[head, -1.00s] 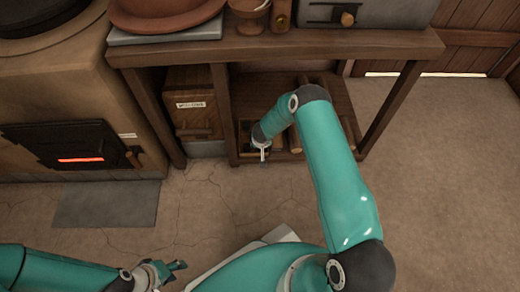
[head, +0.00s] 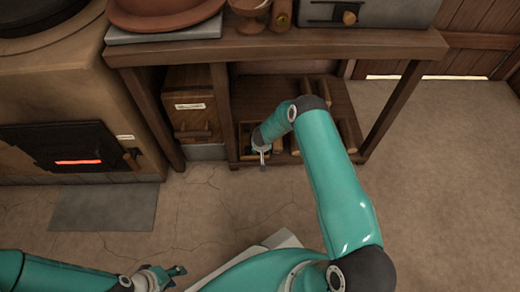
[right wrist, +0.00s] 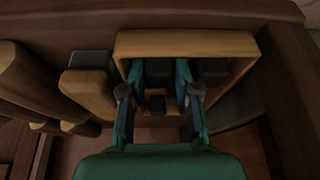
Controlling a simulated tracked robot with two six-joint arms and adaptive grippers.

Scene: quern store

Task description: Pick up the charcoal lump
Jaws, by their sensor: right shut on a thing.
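In the right wrist view my right gripper (right wrist: 159,76) reaches into a wooden box with a pale rim (right wrist: 185,42). Its two fingers are closed against the sides of a dark charcoal lump (right wrist: 158,70) between them. Other dark lumps show in the box, one right of the fingers (right wrist: 213,70) and one nearer my wrist (right wrist: 157,104). In the head view my right gripper (head: 262,158) is at the low shelf under the table, and the lump is hidden or too small to tell. My left gripper (head: 170,274) is low at the left, its fingers apart and empty.
The wooden table (head: 290,43) stands over the shelf, its legs on both sides. Wooden logs (right wrist: 28,72) lie left of the box. A stove with a glowing opening (head: 78,161) stands at the left, with a grey floor plate (head: 105,208) before it. The right floor is clear.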

